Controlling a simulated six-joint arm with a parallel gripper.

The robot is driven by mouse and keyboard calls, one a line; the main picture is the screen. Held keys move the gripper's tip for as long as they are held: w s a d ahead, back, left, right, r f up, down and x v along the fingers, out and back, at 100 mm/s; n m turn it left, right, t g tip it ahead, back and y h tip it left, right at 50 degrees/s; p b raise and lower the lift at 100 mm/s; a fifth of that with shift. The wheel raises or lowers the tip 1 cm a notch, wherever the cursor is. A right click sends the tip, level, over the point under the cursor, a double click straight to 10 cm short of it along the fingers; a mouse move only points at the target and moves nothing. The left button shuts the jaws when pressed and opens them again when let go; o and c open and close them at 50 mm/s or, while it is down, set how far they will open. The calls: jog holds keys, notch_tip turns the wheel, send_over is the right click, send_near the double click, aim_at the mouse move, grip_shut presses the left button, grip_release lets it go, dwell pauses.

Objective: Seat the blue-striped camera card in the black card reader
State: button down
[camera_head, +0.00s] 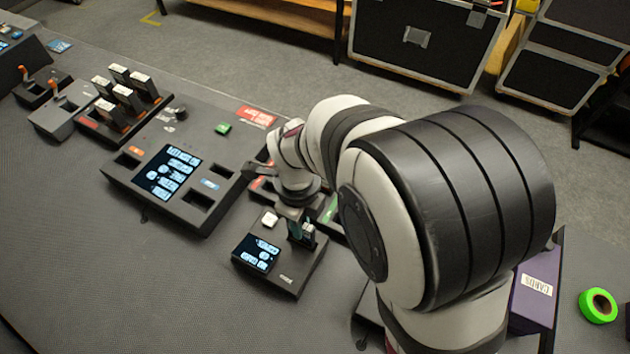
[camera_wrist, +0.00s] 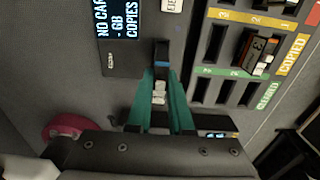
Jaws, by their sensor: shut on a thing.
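My gripper (camera_wrist: 161,92) has teal fingers and is shut on a dark card with a blue stripe (camera_wrist: 162,65). The card points away from the fingers, over the black card reader (camera_wrist: 122,60). In the head view my gripper (camera_head: 299,232) is low over the right part of this reader (camera_head: 285,275), and the card is mostly hidden there. The reader's screen (camera_wrist: 118,20) shows "NO CARD". A white button (camera_wrist: 172,5) sits beside the screen. The fingers and card cover the slot, so I cannot tell whether the card tip is inside it.
A slotted tray (camera_wrist: 236,55) with yellow and green labels lies right of the reader; one orange-marked card (camera_wrist: 262,55) stands in it. A larger black console (camera_head: 150,195) is to the left. A purple box (camera_head: 537,285) and green tape (camera_head: 598,305) lie right.

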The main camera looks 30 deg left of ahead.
jog(key=shift+f, duration=1.55)
dwell(1.4)
jog(key=c, duration=0.7)
grip_release()
jog(key=shift+c, duration=0.2)
jog(key=shift+o, duration=0.2)
jog(key=shift+o, duration=1.4)
notch_tip(320, 180, up, 7)
jog(key=shift+r, duration=0.25)
